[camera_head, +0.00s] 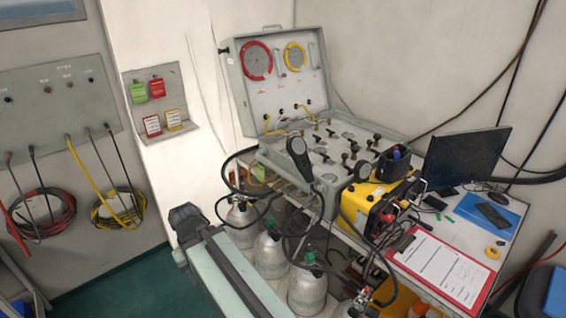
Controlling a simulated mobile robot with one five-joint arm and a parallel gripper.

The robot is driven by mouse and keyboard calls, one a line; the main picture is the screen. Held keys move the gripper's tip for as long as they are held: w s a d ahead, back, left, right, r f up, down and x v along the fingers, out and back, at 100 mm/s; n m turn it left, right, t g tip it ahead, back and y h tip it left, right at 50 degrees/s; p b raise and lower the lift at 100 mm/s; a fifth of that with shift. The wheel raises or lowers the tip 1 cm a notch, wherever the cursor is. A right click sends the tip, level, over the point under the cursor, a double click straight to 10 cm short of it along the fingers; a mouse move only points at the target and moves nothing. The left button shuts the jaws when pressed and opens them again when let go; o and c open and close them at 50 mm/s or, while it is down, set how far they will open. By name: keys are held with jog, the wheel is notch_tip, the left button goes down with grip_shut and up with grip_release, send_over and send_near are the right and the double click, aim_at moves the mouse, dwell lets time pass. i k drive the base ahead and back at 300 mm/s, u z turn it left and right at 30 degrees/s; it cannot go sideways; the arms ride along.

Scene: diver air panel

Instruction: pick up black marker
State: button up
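I cannot single out the black marker with certainty. A dark holder (393,163) with several pen-like things in it stands on top of the yellow case (372,205); their colours are too small to tell apart. Small dark and green items lie on the white table (481,243) between the yellow case and the monitor, too small to identify. A pale grey-green part with dark fittings at the lower left looks like my own arm. My gripper's fingers do not show.
An open grey air panel case (275,85) stands behind. A black monitor (467,157), a blue folder (480,214), a red clipboard (443,270) and a yellow tape roll (493,252) crowd the table. Gas cylinders (307,290) and looping hoses stand in front. Green floor (115,288) is open at left.

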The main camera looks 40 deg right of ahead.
aim_at(426, 226)
jog(key=z, duration=0.4)
jog(key=k, duration=1.2)
jog(key=z, duration=0.95)
jog(key=i, duration=0.5)
jog(key=z, duration=0.55)
